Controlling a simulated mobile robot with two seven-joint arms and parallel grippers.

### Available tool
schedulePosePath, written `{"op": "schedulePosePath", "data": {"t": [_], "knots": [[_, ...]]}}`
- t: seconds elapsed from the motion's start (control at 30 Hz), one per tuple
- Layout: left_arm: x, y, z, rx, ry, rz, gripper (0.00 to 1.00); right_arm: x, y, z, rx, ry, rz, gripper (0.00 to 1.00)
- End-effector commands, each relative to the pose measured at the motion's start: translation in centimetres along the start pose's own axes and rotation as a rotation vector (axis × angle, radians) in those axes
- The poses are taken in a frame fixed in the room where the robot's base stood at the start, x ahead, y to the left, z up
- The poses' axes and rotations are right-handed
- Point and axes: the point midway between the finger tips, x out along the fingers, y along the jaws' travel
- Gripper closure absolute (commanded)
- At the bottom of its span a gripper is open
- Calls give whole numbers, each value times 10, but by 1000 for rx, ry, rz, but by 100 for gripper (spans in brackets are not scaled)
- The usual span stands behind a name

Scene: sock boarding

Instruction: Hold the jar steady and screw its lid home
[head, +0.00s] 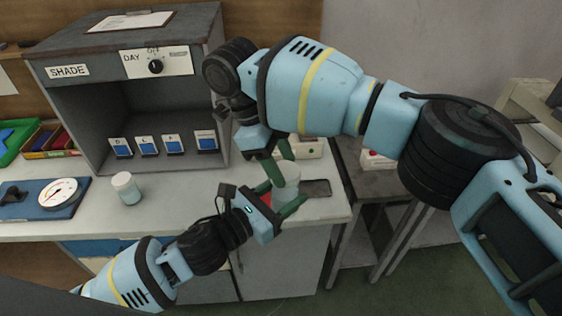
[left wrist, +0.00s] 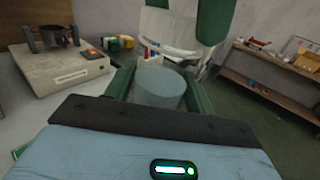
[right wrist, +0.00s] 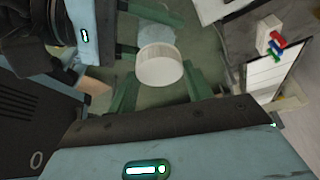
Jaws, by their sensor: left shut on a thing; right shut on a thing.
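The jar (left wrist: 160,86) is pale and translucent, and stands between the green fingers of my left gripper (left wrist: 160,92), which is shut on it. The white ribbed lid (right wrist: 160,68) is between the fingers of my right gripper (right wrist: 160,86), shut on it. I cannot tell whether lid and jar touch or how the threads sit. In the head view both grippers meet at the jar (head: 287,182) above the bench's right end, partly hiding it.
A white-capped jar (head: 127,188) stands on the bench (head: 100,222) at left, near a dial gauge (head: 60,192). A grey shade box (head: 70,110) with several blue-and-white cards stands behind. A dark flat thing (head: 316,188) lies right of the grippers.

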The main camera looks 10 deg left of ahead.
Motion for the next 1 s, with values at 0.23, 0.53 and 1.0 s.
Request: {"op": "schedulePosePath", "data": {"t": [0.23,0.53,1.0], "knots": [[0,-1,1,0,-2,-2,100,-1,0,1,124,0,51,74],[0,-1,1,0,-2,-2,100,-1,-1,0,121,-1,49,39],[0,0,1,0,-2,-1,100,-9,-2,-4,122,0,45,28]]}}
